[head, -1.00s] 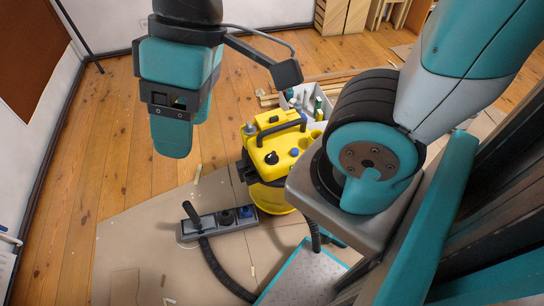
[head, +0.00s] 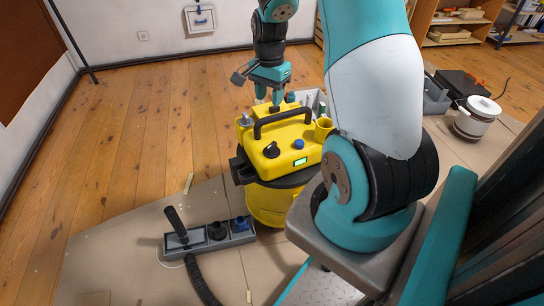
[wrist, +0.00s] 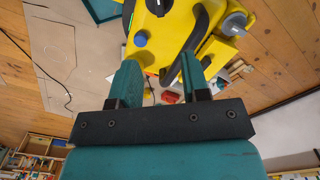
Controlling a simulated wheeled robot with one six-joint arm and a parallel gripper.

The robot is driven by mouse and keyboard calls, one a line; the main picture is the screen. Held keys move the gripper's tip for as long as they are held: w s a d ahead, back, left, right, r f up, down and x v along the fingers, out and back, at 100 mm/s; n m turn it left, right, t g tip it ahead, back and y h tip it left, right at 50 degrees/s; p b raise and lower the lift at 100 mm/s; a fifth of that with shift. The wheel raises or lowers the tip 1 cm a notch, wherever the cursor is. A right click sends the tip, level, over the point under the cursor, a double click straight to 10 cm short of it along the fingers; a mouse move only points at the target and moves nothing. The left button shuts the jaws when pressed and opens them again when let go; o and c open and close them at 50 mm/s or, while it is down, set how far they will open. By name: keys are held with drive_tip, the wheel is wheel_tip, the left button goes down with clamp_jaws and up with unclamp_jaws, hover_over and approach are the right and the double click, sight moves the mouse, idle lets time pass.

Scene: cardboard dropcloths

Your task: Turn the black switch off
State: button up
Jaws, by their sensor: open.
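A yellow vacuum-like machine (head: 292,134) stands on the floor covering. The black switch (head: 271,150), a round knob, sits on its top at the near left; its setting is too small to read. In the wrist view the black switch (wrist: 158,5) is cut by the top edge. A blue knob (head: 299,144) and a lit green display (head: 300,161) are beside it, and the blue knob (wrist: 141,39) shows in the wrist view too. My gripper (head: 269,98) is open and empty, above the machine's far side, beyond the black handle (head: 283,120) and apart from the switch.
A grey floor nozzle tray (head: 209,235) with a black hose lies at the front left. A grey crate (head: 316,98) with bottles stands behind the machine. A white lidded pot (head: 477,117) is at the right. The wooden floor at the left is clear.

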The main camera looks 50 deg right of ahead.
drive_tip(key=f, duration=0.1)
drive_tip(key=b, duration=0.4)
approach(272, 145)
wheel_tip(272, 145, down, 9)
drive_tip(key=shift+f, duration=0.1)
clamp_jaws()
